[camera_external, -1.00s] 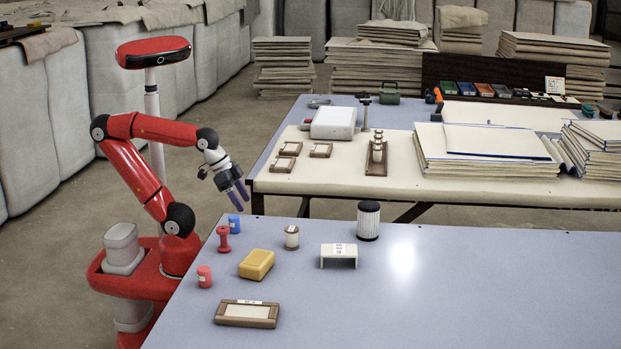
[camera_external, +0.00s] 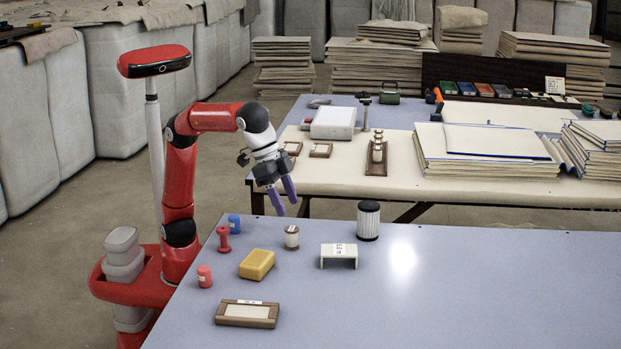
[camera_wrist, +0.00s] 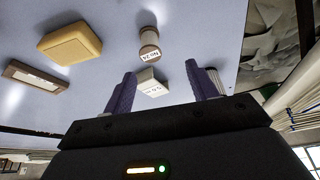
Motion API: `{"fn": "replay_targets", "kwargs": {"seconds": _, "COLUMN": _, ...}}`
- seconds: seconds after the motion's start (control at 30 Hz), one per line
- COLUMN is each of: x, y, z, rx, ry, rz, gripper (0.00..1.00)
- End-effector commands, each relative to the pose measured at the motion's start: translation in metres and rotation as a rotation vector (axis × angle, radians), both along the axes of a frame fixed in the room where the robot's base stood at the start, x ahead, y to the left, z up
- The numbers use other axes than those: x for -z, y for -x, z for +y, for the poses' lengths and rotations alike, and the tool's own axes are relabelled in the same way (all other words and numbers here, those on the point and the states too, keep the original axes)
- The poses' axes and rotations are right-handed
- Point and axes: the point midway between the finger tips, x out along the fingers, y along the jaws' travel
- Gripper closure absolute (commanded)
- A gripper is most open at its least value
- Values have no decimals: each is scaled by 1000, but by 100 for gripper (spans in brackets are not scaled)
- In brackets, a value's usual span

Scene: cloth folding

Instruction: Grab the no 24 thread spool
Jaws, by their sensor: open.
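The thread spool (camera_external: 291,238) stands upright on the near blue-grey table (camera_external: 450,290), with pale thread, brownish ends and a white label. In the wrist view the spool (camera_wrist: 149,37) is at the upper middle, beyond my fingertips; its label seems to read No 24. My gripper (camera_external: 284,205) has purple fingers, pointing down. It hangs above and behind the spool, near the table's far edge, and touches nothing. In the wrist view my gripper (camera_wrist: 161,72) is open, with nothing held between the fingers.
Left are a yellow block (camera_external: 257,264), red spool-like piece (camera_external: 224,239), blue cylinder (camera_external: 234,223) and red cylinder (camera_external: 204,276). A wooden frame (camera_external: 247,313) lies in front. The right side is clear.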

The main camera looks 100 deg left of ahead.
Motion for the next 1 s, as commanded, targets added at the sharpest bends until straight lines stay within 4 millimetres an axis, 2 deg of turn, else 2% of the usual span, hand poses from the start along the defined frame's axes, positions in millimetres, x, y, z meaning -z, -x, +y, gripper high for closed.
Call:
{"fn": "replay_targets", "kwargs": {"seconds": 0.1, "x": 4, "y": -1, "z": -12, "rx": 3, "ry": -4, "rz": -3, "gripper": 42}}
{"fn": "replay_targets", "kwargs": {"seconds": 0.37, "x": 32, "y": -9, "z": -15, "rx": 3, "ry": -5, "rz": -2, "gripper": 42}}
{"fn": "replay_targets", "kwargs": {"seconds": 0.63, "x": 69, "y": -19, "z": -20, "rx": 3, "ry": -4, "rz": -2, "gripper": 42}}
{"fn": "replay_targets", "kwargs": {"seconds": 0.97, "x": 74, "y": -22, "z": -20, "rx": 4, "ry": -3, "rz": -5, "gripper": 42}}
{"fn": "replay_targets", "kwargs": {"seconds": 1.0, "x": 74, "y": -22, "z": -20, "rx": 4, "ry": -3, "rz": -5, "gripper": 48}}
